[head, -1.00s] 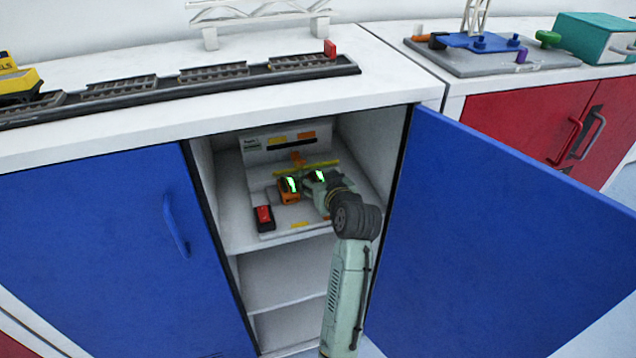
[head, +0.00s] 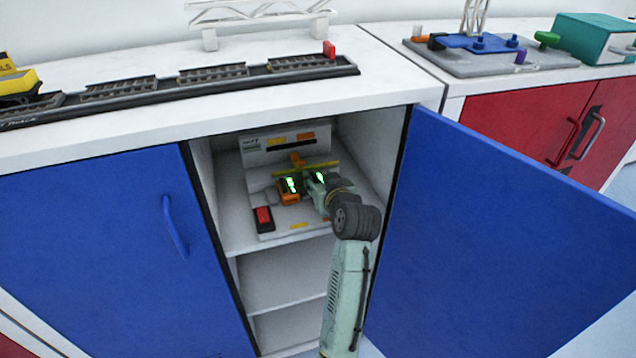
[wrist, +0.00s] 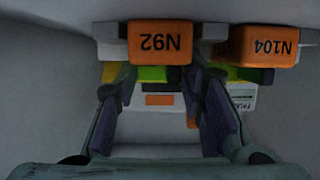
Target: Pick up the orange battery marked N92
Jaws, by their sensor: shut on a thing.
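The orange battery marked N92 (wrist: 160,42) is at the top middle of the wrist view, its label upside down. My gripper (wrist: 159,76) has one finger on each side of it, with the fingertips at its sides, and is shut on it. In the head view my gripper (head: 319,188) reaches into the open cabinet and hides most of that battery. A second orange battery, marked N104 (wrist: 262,46), sits beside it at the right of the wrist view. An orange battery (head: 290,197) with a green light shows left of my gripper in the head view.
A red-topped black block (head: 263,218) lies at the front left of the white cabinet shelf. The cabinet's side walls are close on both sides. The open blue door (head: 500,230) stands to the right of my arm. A lower shelf (head: 285,270) is empty.

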